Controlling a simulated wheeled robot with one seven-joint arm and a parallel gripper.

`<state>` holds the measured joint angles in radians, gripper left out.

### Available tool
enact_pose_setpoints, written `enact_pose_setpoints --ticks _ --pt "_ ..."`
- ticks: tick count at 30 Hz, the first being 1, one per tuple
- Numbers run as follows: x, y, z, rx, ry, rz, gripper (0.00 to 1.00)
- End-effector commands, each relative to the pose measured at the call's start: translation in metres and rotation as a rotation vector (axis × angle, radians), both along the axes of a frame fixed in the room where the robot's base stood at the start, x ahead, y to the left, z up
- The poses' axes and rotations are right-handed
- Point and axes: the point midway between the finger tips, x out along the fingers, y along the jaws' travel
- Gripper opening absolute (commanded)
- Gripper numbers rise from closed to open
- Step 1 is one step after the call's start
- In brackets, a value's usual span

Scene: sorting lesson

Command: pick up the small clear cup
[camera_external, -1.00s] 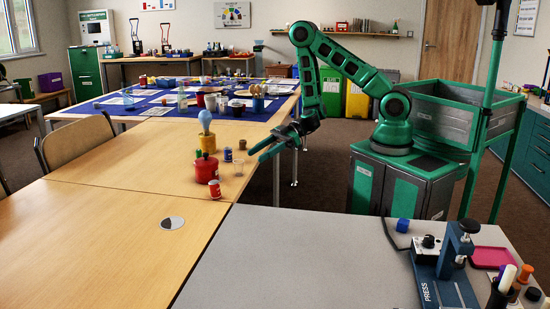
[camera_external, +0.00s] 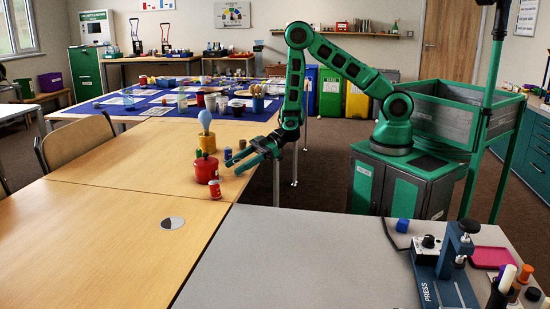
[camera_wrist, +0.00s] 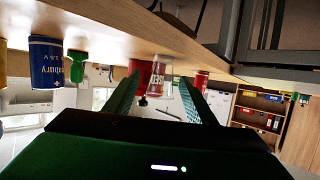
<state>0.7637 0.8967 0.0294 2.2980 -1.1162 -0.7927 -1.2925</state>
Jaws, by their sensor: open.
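My gripper (camera_external: 233,167) is open and reaches low over the table edge from the right, fingers pointing left. In the wrist view, which is turned upside down, its two green fingers (camera_wrist: 160,80) stand apart with nothing clamped. The small clear cup (camera_wrist: 173,82) shows between the fingertips, nearer the right-hand finger; I cannot tell whether it touches. In the external view the cup is hidden by the gripper or too faint to make out.
A red pot (camera_external: 206,169) and a red can (camera_external: 215,189) stand close left of the fingers. A yellow container (camera_external: 206,144) stands behind.

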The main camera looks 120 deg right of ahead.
Motion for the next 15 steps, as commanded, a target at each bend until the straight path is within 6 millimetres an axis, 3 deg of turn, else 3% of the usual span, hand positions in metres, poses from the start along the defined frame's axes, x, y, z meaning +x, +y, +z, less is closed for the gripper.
enact_pose_setpoints --ticks 4,9,15 --pt "-0.0004 0.0001 -0.0001 0.0 0.0 0.0 0.48" --pt "-0.0004 0.0002 -0.0001 0.0 0.0 0.001 0.08" --pt "-0.0006 0.0002 -0.0001 0.001 0.001 0.001 0.08"
